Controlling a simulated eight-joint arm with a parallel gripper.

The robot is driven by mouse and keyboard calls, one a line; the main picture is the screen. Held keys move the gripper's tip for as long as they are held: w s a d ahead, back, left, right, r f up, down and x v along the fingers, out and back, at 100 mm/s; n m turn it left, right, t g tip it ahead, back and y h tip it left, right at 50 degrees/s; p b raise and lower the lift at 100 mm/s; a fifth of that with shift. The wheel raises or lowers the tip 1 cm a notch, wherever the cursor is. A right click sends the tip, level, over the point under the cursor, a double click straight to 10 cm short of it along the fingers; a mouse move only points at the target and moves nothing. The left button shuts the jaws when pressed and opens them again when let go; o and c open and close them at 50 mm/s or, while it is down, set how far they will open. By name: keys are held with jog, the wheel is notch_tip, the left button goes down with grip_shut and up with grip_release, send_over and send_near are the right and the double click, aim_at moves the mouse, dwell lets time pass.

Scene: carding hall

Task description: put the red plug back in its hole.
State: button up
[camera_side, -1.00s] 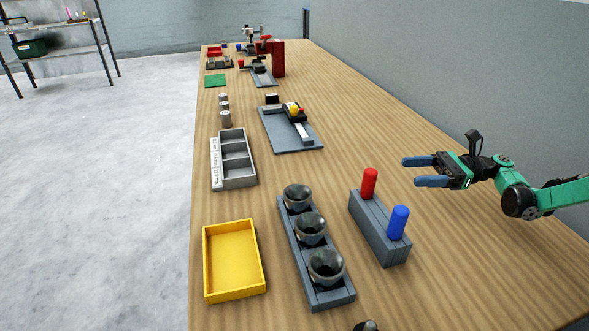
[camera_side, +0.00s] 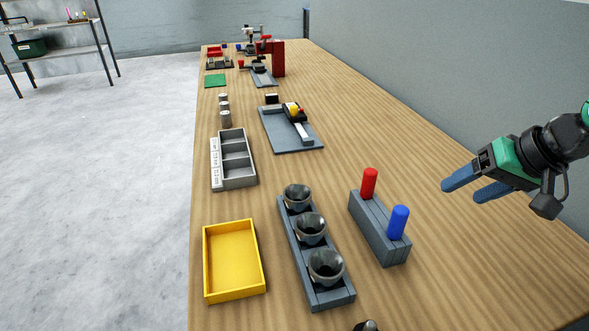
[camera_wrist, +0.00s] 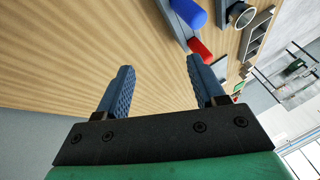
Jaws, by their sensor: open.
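The red plug (camera_side: 369,183) stands upright at the far end of a grey block (camera_side: 377,232). The blue plug (camera_side: 398,222) stands upright at the block's near end. Both plugs rise from the block's top; how deep they sit cannot be told. My gripper (camera_side: 466,188) is open and empty, above the table to the right of the block, apart from both plugs. In the wrist view my gripper's fingers (camera_wrist: 160,75) are spread with nothing between them. The red plug (camera_wrist: 200,50) shows just beyond the right finger, and the blue plug (camera_wrist: 188,12) farther up.
A dark rack (camera_side: 318,284) with three metal cups stands left of the block. A yellow tray (camera_side: 206,262) and a grey compartment tray (camera_side: 236,184) lie farther left. A grey plate with a small device (camera_side: 293,113) is behind.

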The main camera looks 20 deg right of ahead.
jog(key=s+n, duration=0.1)
jog(key=s+d+n+t+h, duration=0.1)
jog(key=s+f+n+h, duration=0.1)
jog(key=n, duration=0.1)
jog(key=shift+d, duration=0.3)
